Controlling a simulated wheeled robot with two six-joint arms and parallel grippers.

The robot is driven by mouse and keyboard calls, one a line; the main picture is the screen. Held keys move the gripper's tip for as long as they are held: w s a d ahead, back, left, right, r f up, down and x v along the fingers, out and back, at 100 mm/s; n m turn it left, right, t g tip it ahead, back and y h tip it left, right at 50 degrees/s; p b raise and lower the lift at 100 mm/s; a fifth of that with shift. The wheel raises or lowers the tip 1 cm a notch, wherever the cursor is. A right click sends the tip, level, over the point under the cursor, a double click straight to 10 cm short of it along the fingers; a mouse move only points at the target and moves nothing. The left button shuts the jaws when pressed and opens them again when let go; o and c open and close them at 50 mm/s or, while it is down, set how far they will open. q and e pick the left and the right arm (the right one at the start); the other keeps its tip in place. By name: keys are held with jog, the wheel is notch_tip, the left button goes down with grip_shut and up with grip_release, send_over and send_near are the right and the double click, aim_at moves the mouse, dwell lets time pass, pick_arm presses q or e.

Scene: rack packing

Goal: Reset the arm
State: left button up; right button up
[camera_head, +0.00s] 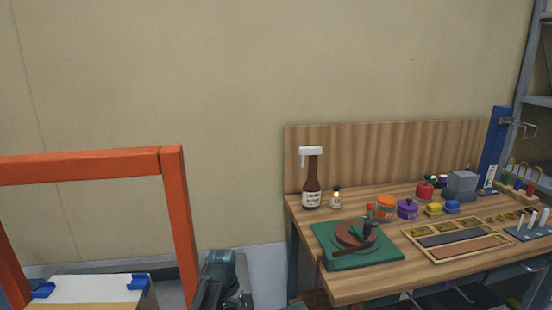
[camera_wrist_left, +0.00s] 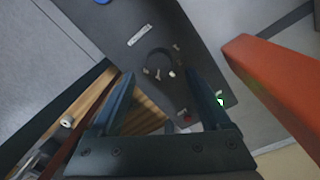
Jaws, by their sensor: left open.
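My left gripper (camera_wrist_left: 163,88) shows in the left wrist view with its two dark fingers spread wide apart and nothing held between them. Behind the fingers is a dark panel with small labels and a strip of wood-coloured surface. In the head view a dark arm part of mine (camera_head: 219,272) stands at the bottom, between the orange frame and the workbench; its fingertips cannot be made out there. My right gripper is in neither view.
An orange frame (camera_head: 179,225) stands at the left; an orange beam (camera_wrist_left: 275,85) is close on the right in the wrist view. A wooden workbench (camera_head: 345,287) at right holds a brown bottle (camera_head: 311,185), a green turntable base (camera_head: 335,262), jars and trays. The wall behind is bare.

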pick_arm(q)
notch_tip(320, 180, up, 10)
jog(key=p, duration=0.9)
notch_tip(320, 180, down, 15)
jog(key=b, duration=1.4)
jog(key=shift+d+r+b, duration=0.1)
jog(key=shift+b, duration=0.3)
jog(key=shift+r+n+p, duration=0.3)
jog(key=shift+n, duration=0.3)
jog(key=n, duration=0.3)
jog(key=shift+s+n, duration=0.1)
jog(key=shift+n, duration=0.3)
jog(key=n, duration=0.3)
jog(key=shift+n+t, duration=0.3)
